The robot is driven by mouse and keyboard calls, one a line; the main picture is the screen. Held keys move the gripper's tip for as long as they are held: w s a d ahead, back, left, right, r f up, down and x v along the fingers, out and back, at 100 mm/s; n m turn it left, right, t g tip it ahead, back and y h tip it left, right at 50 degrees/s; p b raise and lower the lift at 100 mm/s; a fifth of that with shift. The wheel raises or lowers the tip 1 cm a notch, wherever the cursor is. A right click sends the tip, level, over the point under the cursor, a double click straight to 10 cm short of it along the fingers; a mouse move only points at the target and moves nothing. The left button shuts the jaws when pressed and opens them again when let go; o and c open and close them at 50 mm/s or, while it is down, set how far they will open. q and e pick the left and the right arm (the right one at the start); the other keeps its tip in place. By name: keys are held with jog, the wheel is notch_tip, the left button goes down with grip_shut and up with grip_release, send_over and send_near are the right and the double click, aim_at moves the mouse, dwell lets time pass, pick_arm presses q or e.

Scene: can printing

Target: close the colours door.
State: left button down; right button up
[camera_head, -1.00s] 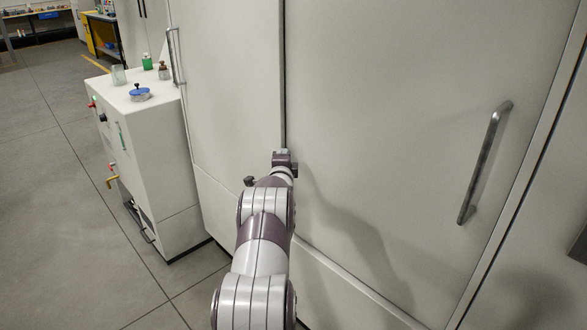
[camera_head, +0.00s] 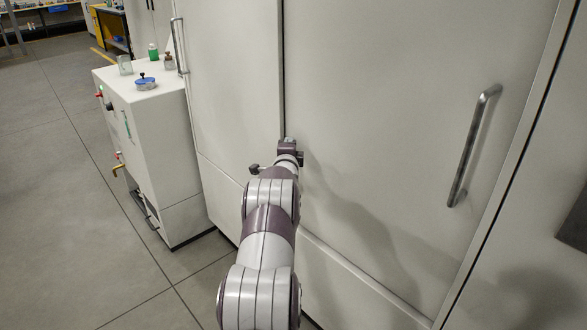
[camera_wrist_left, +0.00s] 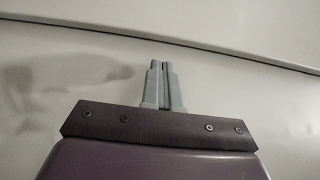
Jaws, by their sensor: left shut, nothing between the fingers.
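Two tall pale doors stand side by side, the left door (camera_head: 232,85) and the right door (camera_head: 385,110), with a dark vertical seam between them. I see no label that tells which is the colours door. Both look about flush at the seam. My left gripper (camera_head: 288,142) is shut and empty, at the seam on the right door's left edge. In the left wrist view its fingertips (camera_wrist_left: 161,64) lie close against a pale panel, below a dark seam. I cannot tell whether they touch. My right gripper is not in view.
The right door has a long metal handle (camera_head: 473,146), the left door another (camera_head: 180,46). A white machine cabinet (camera_head: 160,160) with a blue-lidded dish (camera_head: 146,84) and small bottles on top stands at the left. Grey floor (camera_head: 50,190) lies clear beyond it.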

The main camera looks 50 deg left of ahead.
pick_arm(q)
jog(key=v, duration=1)
jog(key=shift+d+f, duration=0.25)
jog(key=shift+d, duration=0.05)
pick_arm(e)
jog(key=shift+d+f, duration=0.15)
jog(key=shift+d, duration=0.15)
